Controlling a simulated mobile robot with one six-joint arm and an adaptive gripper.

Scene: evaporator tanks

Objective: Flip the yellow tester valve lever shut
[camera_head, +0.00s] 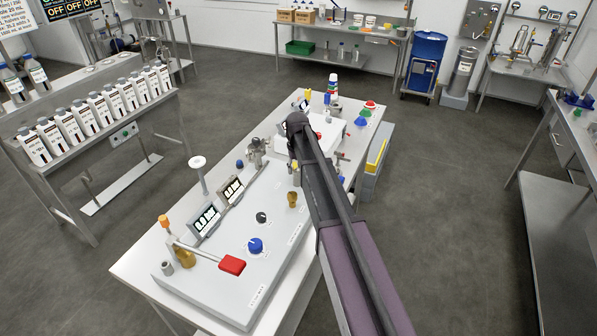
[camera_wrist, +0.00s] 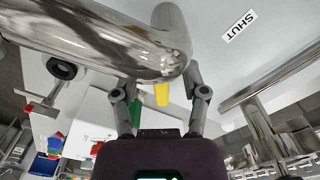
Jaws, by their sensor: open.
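In the wrist view a yellow lever piece (camera_wrist: 162,94) shows just below a large shiny metal pipe (camera_wrist: 110,45). My gripper (camera_wrist: 161,82) is open, with one finger on each side of the yellow piece and a visible gap to both. The fingertips run up close to the pipe, and I cannot tell whether they touch it. A "SHUT" label (camera_wrist: 240,27) is on the pale surface at the upper right. In the head view my arm covers the spot where it works, and the gripper is mostly hidden.
In the head view a long white bench (camera_head: 140,262) carries a panel with a red handle (camera_head: 232,265), a blue knob (camera_head: 255,245) and a brass knob (camera_head: 292,199). Bottles (camera_head: 75,127) line a rack at left. Grey floor (camera_head: 450,200) is clear at right.

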